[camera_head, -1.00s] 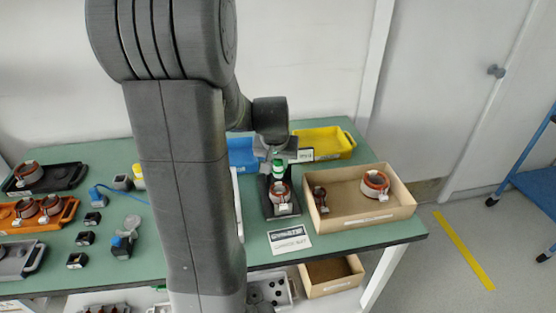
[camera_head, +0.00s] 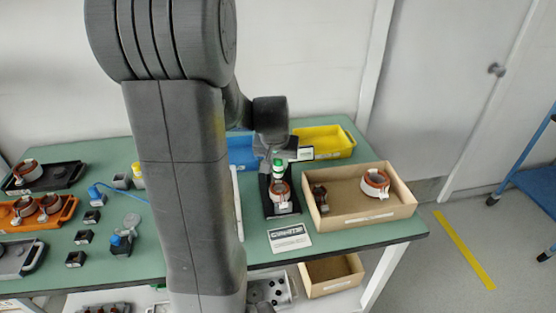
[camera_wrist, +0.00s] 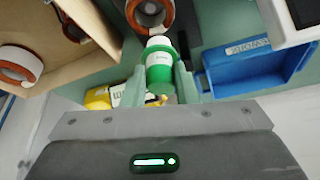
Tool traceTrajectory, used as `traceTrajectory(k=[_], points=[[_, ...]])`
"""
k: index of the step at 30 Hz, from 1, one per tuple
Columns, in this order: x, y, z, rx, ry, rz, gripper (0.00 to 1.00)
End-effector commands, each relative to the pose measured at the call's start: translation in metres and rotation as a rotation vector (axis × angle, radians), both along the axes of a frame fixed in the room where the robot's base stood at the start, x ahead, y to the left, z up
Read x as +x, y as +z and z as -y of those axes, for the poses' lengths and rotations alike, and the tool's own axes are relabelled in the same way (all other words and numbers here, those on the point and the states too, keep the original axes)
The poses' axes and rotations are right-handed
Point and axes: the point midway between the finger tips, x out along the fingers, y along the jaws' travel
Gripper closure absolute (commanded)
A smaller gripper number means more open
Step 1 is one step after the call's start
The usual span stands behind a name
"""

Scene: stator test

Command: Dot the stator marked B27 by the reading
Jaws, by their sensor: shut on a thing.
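My gripper (camera_wrist: 160,84) is shut on a green dot marker (camera_wrist: 159,68) with a white end, which points toward a stator (camera_wrist: 150,10) at the top of the wrist view. In the head view the green marker (camera_head: 278,164) is just above this stator (camera_head: 280,189), a copper-brown ring with a white tag on a black stand (camera_head: 268,210). Whether marker and stator touch cannot be told. The tag is too small to read.
A cardboard box (camera_head: 372,218) right of the stand holds another stator (camera_head: 374,183) and a dark part. Blue (camera_head: 240,152) and yellow (camera_head: 345,152) bins stand behind. A printed card (camera_head: 290,237) lies in front. Trays with stators (camera_head: 44,211) are at left.

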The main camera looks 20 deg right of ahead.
Motion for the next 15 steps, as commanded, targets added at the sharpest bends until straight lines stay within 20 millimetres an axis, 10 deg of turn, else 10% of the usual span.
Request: traceTrajectory(k=[15], points=[[0.0, -0.0069, 0.0, 0.0, 0.0, 0.0, 0.96]])
